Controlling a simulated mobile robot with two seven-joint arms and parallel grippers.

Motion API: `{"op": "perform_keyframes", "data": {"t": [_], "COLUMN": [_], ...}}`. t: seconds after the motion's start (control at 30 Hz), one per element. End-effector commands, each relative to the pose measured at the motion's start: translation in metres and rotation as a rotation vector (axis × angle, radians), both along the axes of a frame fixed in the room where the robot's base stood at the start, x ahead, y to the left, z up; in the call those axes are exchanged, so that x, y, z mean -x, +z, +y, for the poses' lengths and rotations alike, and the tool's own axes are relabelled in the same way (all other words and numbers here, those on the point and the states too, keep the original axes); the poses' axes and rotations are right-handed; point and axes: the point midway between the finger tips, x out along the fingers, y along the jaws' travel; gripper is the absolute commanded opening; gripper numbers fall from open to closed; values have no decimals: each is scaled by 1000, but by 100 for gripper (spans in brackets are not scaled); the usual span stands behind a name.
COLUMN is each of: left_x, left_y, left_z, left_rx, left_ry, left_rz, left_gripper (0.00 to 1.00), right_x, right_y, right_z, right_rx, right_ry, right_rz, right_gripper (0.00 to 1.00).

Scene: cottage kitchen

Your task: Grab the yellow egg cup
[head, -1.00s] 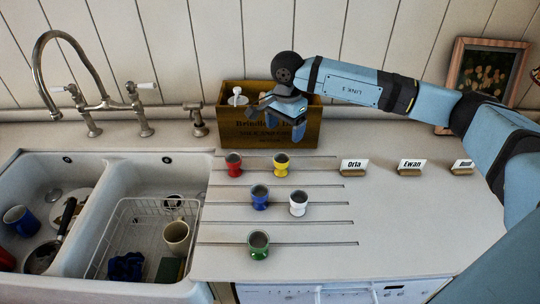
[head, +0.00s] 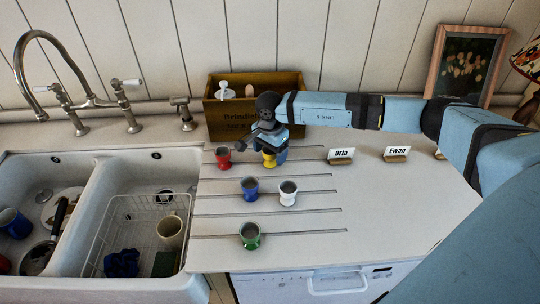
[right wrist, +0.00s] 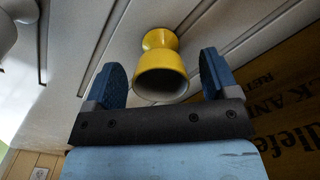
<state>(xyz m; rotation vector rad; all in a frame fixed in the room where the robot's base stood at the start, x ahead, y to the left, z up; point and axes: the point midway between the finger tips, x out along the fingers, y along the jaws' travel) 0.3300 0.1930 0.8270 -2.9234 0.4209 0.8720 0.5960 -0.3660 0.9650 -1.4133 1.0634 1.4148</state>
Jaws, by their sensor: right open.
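The yellow egg cup (head: 269,160) stands on the ridged drainer in front of the wooden box, mostly hidden behind my right gripper (head: 268,150) in the head view. In the right wrist view the yellow egg cup (right wrist: 160,68) shows whole, with its wide rim toward the camera. My right gripper (right wrist: 162,82) is open, with one blue finger on each side of the cup's rim and a gap to each. I cannot tell whether the fingertips reach past the rim. My left gripper is not in view.
A red egg cup (head: 223,157) stands close to the left. Blue (head: 250,188), white (head: 288,192) and green (head: 250,235) egg cups stand nearer. The wooden box (head: 225,122) is just behind. Name cards (head: 341,155) stand to the right. The sink (head: 82,215) is left.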

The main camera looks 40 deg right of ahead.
Motion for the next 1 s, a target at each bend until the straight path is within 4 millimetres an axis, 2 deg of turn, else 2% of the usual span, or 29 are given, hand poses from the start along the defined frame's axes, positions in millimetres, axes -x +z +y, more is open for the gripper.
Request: {"op": "perform_keyframes", "data": {"t": [0.1,0.33,0.5,0.57,0.87,1.0], "left_x": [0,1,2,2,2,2], "left_y": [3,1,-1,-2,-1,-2], "left_z": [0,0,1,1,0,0], "left_rx": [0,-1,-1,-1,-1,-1], "left_ry": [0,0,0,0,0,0], "left_rz": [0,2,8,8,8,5], "left_gripper": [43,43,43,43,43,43], "right_x": [0,0,0,0,-1,-1], "right_y": [-13,-15,-15,-15,-13,-5], "right_z": [0,0,0,0,0,0], "right_rx": [0,-1,-1,-1,-1,-1], "right_ry": [0,1,0,0,0,0], "right_rz": [0,-2,-2,-2,-2,-4], "right_gripper": [80,78,39,27,26,26]}}
